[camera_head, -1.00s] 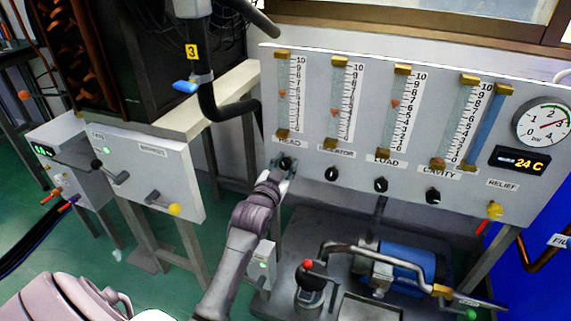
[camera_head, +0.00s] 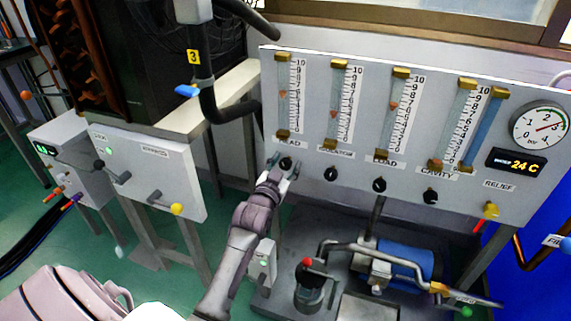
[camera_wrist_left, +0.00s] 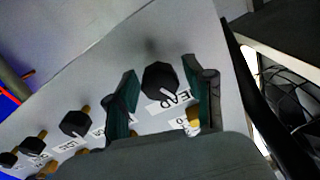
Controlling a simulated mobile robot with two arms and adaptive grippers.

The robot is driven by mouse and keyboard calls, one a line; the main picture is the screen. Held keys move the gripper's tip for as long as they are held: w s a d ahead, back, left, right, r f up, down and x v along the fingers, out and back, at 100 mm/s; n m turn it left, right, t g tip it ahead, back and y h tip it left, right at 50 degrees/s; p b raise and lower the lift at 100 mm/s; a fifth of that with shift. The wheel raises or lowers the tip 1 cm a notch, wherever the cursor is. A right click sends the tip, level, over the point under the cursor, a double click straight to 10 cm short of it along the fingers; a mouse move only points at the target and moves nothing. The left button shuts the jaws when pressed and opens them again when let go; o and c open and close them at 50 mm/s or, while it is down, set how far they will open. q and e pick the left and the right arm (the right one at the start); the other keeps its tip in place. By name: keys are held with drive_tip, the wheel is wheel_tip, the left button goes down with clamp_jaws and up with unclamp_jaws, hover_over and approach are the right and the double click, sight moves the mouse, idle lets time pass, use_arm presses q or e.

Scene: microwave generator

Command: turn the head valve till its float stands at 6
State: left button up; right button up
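The head valve (camera_head: 286,163) is a black knob on the panel under the leftmost tube, labelled HEAD. Its orange float (camera_head: 283,93) stands a little above mid-tube, at about 6; the exact reading is hard to make out. My left gripper (camera_head: 284,168) is at this knob with its fingers apart, one on each side. In the left wrist view the knob (camera_wrist_left: 160,80) with its white pointer line sits between the open fingers (camera_wrist_left: 163,100), with a visible gap on both sides. My right gripper is not in view.
More black knobs (camera_head: 331,174) line the panel to the right, and a yellow relief knob (camera_head: 491,210) is at the far end. A black hose (camera_head: 228,110) hangs left of the panel. A pump with a blue body (camera_head: 405,262) and pipes stands below.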

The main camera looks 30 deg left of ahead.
use_arm(q)
drive_tip(key=shift+s, duration=0.1)
drive_tip(key=v, duration=1.1)
drive_tip(key=shift+s, duration=0.4)
